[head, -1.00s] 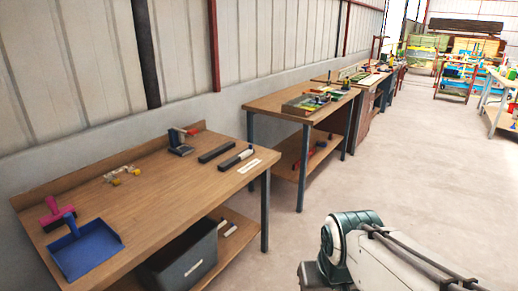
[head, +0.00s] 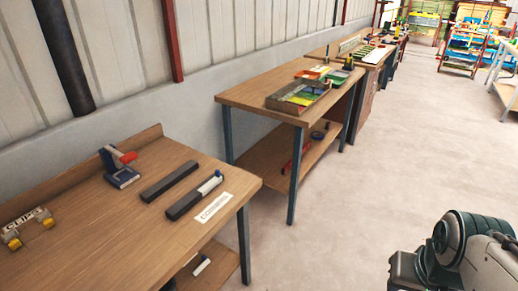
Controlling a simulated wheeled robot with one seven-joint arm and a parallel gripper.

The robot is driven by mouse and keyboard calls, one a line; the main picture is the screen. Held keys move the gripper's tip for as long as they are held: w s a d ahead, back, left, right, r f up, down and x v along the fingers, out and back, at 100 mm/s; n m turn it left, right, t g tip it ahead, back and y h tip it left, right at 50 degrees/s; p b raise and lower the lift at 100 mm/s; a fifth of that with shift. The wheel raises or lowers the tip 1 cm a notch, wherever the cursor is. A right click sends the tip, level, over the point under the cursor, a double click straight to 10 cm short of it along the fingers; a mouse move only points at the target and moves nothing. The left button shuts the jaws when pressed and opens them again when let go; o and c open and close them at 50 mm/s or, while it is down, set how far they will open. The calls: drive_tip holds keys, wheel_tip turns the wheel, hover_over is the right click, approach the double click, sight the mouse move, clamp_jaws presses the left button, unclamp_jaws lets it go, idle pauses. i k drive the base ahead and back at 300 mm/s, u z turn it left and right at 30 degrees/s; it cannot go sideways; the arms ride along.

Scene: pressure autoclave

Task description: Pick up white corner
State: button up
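A small white piece (head: 209,185) lies on the right end of a dark bar (head: 190,201) on the near workbench. It may be the white corner, but its shape is too small to tell. A white label (head: 212,207), which seems to read "CORNERS", lies beside it near the bench's right edge. Another small white piece (head: 201,266) is on the lower shelf. Part of my arm (head: 462,245) shows at the lower right, well apart from the bench. My gripper's fingers are not visible.
The near wooden workbench (head: 105,235) also holds a second dark bar (head: 170,181), a blue tool with a red handle (head: 120,167) and a clip holder (head: 27,227). A second workbench (head: 255,98) with a tray (head: 300,96) stands beyond. The floor (head: 340,215) at right is clear.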

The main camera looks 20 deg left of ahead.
sight(216, 180)
drive_tip(key=u, duration=0.3)
drive_tip(key=i, duration=1.1)
drive_tip(key=u, duration=1.6)
drive_tip(key=i, duration=0.65)
drive_tip(key=u, duration=0.6)
